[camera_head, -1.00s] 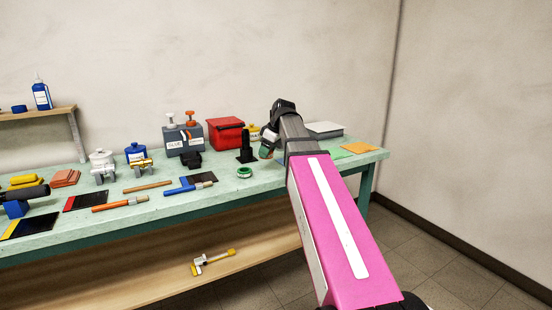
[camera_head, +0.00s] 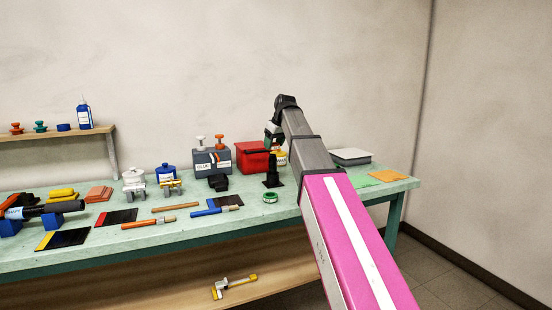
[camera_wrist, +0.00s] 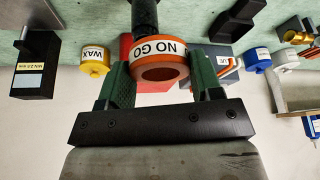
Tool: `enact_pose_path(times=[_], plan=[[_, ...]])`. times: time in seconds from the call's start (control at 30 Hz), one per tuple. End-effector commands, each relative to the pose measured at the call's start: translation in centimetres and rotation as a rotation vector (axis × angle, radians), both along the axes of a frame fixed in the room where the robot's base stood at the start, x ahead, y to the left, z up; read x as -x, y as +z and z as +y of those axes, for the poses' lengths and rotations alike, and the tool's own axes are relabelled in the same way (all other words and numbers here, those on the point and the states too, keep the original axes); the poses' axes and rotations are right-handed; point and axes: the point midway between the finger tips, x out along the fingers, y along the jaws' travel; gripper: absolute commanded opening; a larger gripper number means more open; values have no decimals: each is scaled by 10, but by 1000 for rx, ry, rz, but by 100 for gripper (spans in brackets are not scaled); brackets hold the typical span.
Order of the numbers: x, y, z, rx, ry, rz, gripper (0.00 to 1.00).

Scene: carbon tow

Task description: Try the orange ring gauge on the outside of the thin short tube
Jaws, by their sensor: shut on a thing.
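My gripper (camera_wrist: 162,88) has its dark green fingers shut on an orange ring gauge (camera_wrist: 176,47) marked NO GO. In the head view my gripper (camera_head: 273,138) is above a black upright post on a flat base (camera_head: 272,172). In the wrist view the post (camera_wrist: 144,15) is just behind the ring; I cannot tell whether they touch. A black tube (camera_head: 55,208) lies across blue blocks at the bench's left end. I cannot tell which of these is the thin short tube.
A green ring (camera_head: 270,197) lies in front of the post. Hand tools lie on the left of the bench (camera_head: 330,205). The air above is clear.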

Motion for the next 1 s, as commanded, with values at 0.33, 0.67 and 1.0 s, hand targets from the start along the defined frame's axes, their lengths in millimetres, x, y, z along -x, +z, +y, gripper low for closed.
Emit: enact_pose_path(times=[0.33, 0.67, 1.0], plan=[[-32, 16, 0, -4, -86, -4, 34], [-31, 15, 0, -3, -85, -4, 34], [-30, -3, 0, -4, -84, -5, 34]])
